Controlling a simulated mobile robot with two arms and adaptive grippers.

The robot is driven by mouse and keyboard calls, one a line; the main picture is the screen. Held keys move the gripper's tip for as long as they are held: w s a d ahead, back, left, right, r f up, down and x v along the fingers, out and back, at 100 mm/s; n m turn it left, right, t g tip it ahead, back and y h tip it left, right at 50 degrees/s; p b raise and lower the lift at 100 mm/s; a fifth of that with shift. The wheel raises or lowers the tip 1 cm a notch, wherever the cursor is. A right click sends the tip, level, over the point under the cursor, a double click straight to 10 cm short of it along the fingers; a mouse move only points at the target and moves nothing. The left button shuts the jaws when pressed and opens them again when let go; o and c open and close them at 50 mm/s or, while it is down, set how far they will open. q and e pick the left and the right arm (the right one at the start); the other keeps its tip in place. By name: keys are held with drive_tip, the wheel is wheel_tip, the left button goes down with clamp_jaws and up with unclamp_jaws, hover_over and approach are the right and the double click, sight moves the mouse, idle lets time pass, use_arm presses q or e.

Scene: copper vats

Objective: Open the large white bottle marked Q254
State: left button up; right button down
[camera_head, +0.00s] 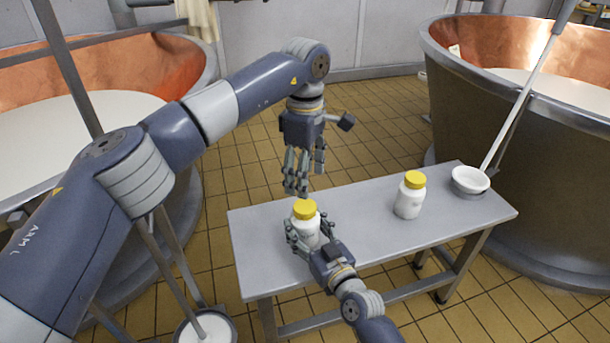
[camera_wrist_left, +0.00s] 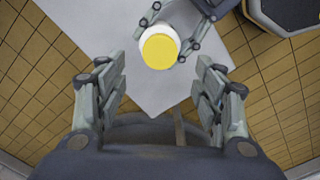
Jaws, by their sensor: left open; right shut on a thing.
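A large white bottle (camera_head: 306,229) with a yellow cap (camera_head: 304,209) stands upright near the left end of the grey table (camera_head: 362,222). Its marking is too small to read. My right gripper (camera_head: 306,238) is shut around the bottle's body below the cap. My left gripper (camera_head: 303,183) is open and empty, pointing down above the bottle and apart from it. In the left wrist view the yellow cap (camera_wrist_left: 160,51) shows beyond the open left fingers (camera_wrist_left: 160,105), with the right gripper's fingers (camera_wrist_left: 185,30) at the bottle's side.
A second white bottle with a yellow cap (camera_head: 411,196) stands farther right on the table. A white bowl-shaped ladle (camera_head: 470,180) with a long handle sits at the right end. Large copper vats (camera_head: 500,110) stand on both sides. The table between the bottles is clear.

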sight(305, 206)
use_arm(q)
drive_tip(key=m, duration=0.7)
drive_tip(key=shift+m, duration=0.3)
drive_tip(key=m, duration=0.6)
drive_tip(key=shift+m, duration=0.3)
drive_tip(key=shift+f, duration=4)
